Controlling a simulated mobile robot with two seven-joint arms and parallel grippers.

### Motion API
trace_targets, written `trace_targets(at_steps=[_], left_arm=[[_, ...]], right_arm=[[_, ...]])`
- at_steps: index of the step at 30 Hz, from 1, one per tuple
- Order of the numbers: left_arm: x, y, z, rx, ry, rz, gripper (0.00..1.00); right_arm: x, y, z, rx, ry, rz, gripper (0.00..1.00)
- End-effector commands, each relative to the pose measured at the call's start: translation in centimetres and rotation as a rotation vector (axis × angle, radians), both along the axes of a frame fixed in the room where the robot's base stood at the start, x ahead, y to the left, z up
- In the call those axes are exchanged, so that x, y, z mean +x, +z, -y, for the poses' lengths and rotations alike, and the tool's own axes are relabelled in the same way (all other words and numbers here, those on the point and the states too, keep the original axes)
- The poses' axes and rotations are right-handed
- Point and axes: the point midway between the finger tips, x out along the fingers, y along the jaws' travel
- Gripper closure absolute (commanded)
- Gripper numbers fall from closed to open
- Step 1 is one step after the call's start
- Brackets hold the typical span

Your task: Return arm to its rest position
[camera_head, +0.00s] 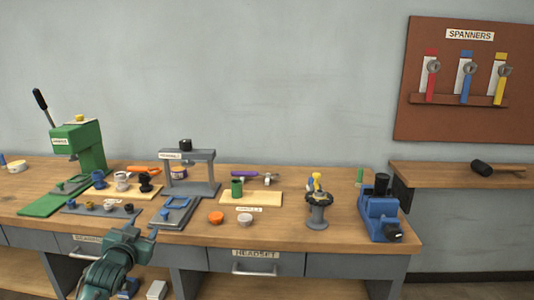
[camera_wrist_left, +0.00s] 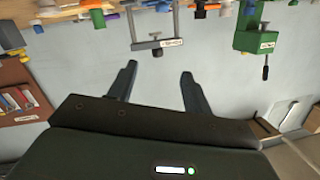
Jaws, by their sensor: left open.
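My left arm comes in at the lower left of the head view, and its left gripper (camera_head: 140,238) is at the front edge of the workbench (camera_head: 330,229). In the left wrist view the two dark fingers of this gripper (camera_wrist_left: 158,78) stand apart with nothing between them. That view looks upside down toward the wall, with the bench at the top. My right gripper does not show in either view.
A green press (camera_head: 80,145), a grey gantry fixture (camera_head: 190,170), a dark round stand (camera_head: 318,210) and a blue vise (camera_head: 380,215) stand on the bench. Small parts lie between them. A spanner board (camera_head: 420,70) hangs at right above a shelf with a mallet (camera_head: 482,167).

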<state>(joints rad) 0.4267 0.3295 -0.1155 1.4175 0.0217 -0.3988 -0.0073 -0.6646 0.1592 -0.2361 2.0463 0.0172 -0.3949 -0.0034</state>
Motion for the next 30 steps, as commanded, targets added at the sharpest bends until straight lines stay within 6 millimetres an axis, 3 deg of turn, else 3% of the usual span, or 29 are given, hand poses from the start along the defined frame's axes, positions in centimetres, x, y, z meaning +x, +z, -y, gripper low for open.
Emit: trace_targets(at_steps=[1, 5, 8, 12, 15, 18, 22, 25, 30], left_arm=[[-1.4, -2.0, 1.1, -0.005, -0.017, -0.025, 0.5], [-5.3, -7.0, 4.0, -0.024, -0.065, -0.093, 0.5], [-9.5, -11.2, 6.7, -0.05, -0.106, -0.157, 0.5], [-17.5, -16.6, 11.0, -0.11, -0.166, -0.264, 0.5], [-23.6, -19.1, 13.7, -0.164, -0.197, -0.339, 0.5], [-29.1, -20.5, 15.9, -0.216, -0.216, -0.403, 0.5], [-34.0, -21.0, 17.7, -0.27, -0.225, -0.462, 0.5], [-36.1, -21.0, 18.4, -0.293, -0.228, -0.487, 0.5], [-37.1, -21.0, 18.7, -0.305, -0.228, -0.5, 0.5]], right_arm=[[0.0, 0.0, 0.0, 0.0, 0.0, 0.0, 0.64], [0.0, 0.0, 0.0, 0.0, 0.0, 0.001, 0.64], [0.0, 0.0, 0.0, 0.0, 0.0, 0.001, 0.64], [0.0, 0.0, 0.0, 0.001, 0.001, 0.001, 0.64], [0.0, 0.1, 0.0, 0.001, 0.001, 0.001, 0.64], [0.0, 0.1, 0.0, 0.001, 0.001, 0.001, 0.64], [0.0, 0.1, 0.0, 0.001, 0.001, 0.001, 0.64], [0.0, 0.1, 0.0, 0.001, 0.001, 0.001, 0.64], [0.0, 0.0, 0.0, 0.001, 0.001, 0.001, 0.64]])
